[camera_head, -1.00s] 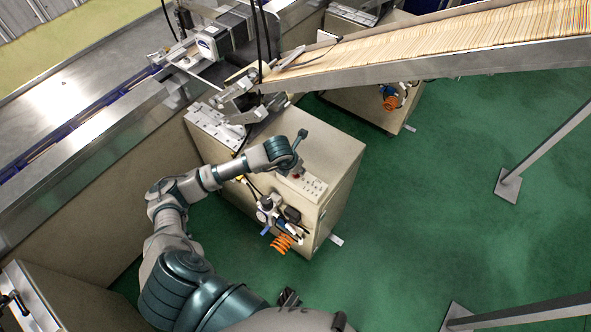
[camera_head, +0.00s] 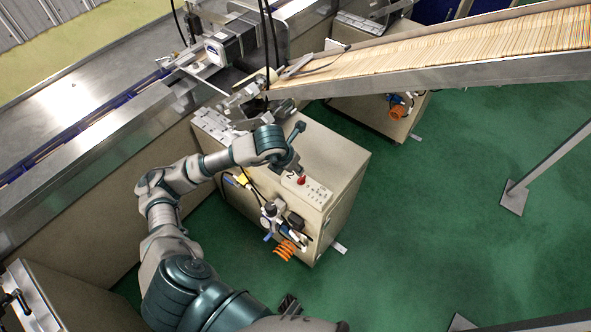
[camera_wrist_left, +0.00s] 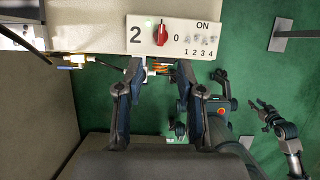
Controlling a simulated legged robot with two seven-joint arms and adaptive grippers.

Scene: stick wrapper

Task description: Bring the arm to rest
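My left arm reaches from the bottom left of the head view over a beige cabinet. Its gripper (camera_head: 298,150) is above the cabinet top, near the control panel (camera_head: 308,189) with its red knob (camera_head: 301,181). In the left wrist view the left gripper's two fingers (camera_wrist_left: 160,105) are wide apart with nothing between them. The panel (camera_wrist_left: 178,36) and red knob (camera_wrist_left: 161,33) show beyond the fingertips, apart from them. My right gripper (camera_wrist_left: 268,116) is at the right of the wrist view, low over the floor, with its fingers apart and empty.
The beige cabinet (camera_head: 335,155) carries hoses and an orange coil (camera_head: 285,250) on its front. A chute of wooden sticks (camera_head: 450,50) slopes above it. A metal conveyor (camera_head: 70,105) runs at the left. The green floor (camera_head: 430,210) is open at the right, with metal posts.

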